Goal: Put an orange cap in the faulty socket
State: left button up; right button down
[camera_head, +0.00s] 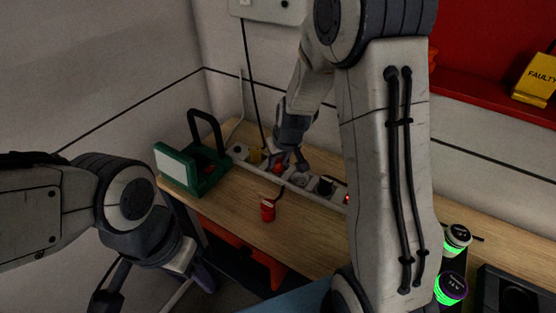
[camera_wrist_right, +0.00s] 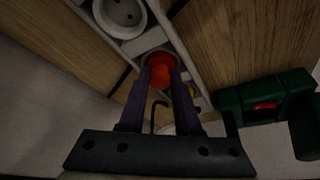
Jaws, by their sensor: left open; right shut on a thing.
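My right gripper (camera_head: 283,160) is over the white socket strip (camera_head: 316,196) on the bench. In the right wrist view the same gripper (camera_wrist_right: 159,80) is shut on a red-orange cap (camera_wrist_right: 159,68). The cap is at a round socket of the strip, beside a bare white socket (camera_wrist_right: 121,13). I cannot tell whether the cap is seated or just above it. The held cap also shows in the head view (camera_head: 278,168). A red-orange object (camera_head: 267,211) stands on the bench in front of the strip. My left gripper (camera_head: 196,276) is open and empty, low at the left.
A green frame with a white panel (camera_head: 178,167) stands left of the strip. A black plug (camera_head: 325,185) and a yellow item (camera_head: 254,155) sit on the strip. Green-lit cylinders (camera_head: 451,288) stand at lower right.

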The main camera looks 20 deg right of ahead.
jog(key=shift+f, duration=0.15)
jog(key=c, duration=0.9)
grip_release()
jog(key=p+v, duration=0.7)
jog(key=v, duration=0.4)
